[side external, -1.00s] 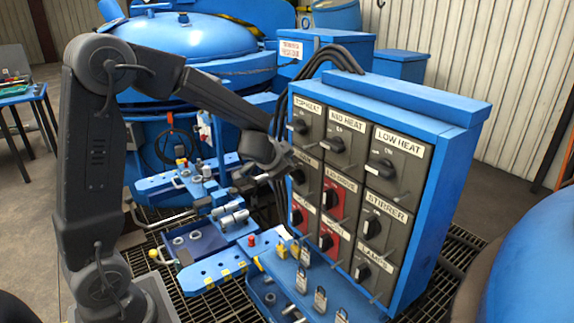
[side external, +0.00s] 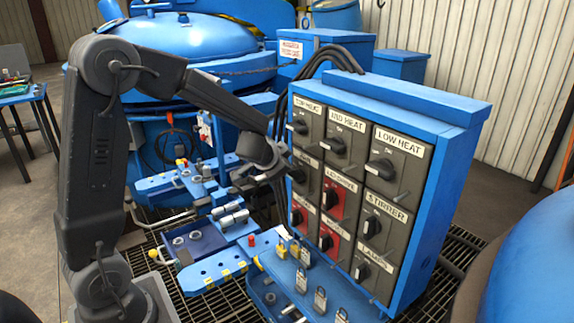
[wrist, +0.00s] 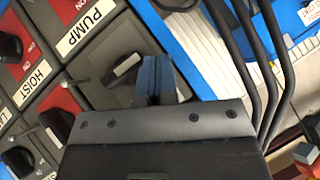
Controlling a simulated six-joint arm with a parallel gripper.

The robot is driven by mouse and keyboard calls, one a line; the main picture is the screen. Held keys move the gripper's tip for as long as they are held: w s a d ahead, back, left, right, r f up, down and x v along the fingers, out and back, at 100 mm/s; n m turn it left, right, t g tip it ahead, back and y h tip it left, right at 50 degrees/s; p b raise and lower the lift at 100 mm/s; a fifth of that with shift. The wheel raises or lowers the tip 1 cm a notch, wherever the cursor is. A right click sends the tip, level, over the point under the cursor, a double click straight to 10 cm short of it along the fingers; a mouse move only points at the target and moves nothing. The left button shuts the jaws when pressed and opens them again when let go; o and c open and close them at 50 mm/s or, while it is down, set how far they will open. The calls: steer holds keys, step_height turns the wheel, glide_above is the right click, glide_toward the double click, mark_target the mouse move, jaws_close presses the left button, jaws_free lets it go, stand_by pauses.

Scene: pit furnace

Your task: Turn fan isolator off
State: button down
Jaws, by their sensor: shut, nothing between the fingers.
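The isolator panel (side external: 452,150) is a blue cabinet with three rows of labelled black rotary knobs on grey or red plates. The fan isolator seems to be the grey one at the left of the middle row (side external: 297,174); its label is not readable. In the wrist view its black knob (wrist: 122,69) lies just left of the fingers, its pointer slanted. My gripper (side external: 284,172) is shut and empty at the panel's left edge. Its fingers (wrist: 155,76) show close beside the knob; I cannot tell whether they touch it. The knob's on or off setting is unclear.
Red-plated PUMP and HOIST (wrist: 35,82) isolators and the red lid drive isolator (side external: 340,197) are close by. Black cables (side external: 330,58) run along the panel's left and top. Padlocks (side external: 320,299) stand on a blue ledge below. A blue valve bench (side external: 215,270) lies left.

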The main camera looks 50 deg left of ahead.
steer(key=shift+r, duration=0.15)
steer(key=s+r, duration=0.7)
steer(key=r, duration=0.4)
steer(key=s+d+f+n+g+h, duration=0.2)
steer(key=s+d+f+g+h, duration=0.1)
steer(key=s+d, duration=1.5)
steer(key=shift+s+g+h, duration=0.3)
steer(key=shift+g+h, duration=0.1)
steer(key=shift+h, duration=0.4)
stand_by(1.7)
steer(key=c, duration=0.7)
jaws_free()
